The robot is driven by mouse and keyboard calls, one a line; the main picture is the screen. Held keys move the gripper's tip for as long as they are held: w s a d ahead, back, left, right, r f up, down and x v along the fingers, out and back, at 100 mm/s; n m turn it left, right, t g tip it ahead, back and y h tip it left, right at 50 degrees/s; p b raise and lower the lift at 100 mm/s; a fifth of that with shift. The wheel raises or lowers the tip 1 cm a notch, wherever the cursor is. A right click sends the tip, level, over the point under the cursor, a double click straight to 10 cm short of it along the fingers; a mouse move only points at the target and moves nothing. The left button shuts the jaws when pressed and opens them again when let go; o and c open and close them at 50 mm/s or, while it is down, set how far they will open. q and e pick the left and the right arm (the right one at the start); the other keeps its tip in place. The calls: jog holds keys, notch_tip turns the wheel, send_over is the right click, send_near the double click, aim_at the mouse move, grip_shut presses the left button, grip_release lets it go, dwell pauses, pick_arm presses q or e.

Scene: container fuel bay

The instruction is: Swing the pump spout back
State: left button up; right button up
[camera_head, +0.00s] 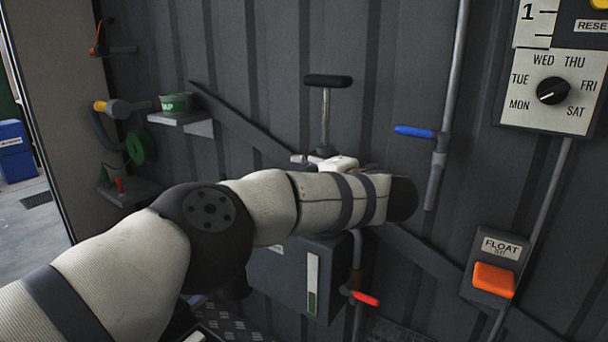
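The pump's black T-handle (327,81) stands on a thin upright rod in front of the corrugated wall. Below the rod, a pale fitting (338,163) shows just above my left forearm; I cannot tell whether it belongs to the pump or to my arm. My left arm crosses the view from the lower left and covers what lies below the rod. I cannot make out the pump spout. The arm ends in a dark rounded part in front of the wall, and no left gripper fingers show. My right gripper is out of view.
A dark tank (285,275) with a pale gauge strip is below my arm, beside a red-handled valve (365,298). A blue-handled pipe valve (414,131), a day dial (552,91) and an orange float switch (493,280) are right.

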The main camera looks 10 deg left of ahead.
pick_arm(q)
jog(key=v, duration=1.2)
jog(key=shift+f, duration=0.1)
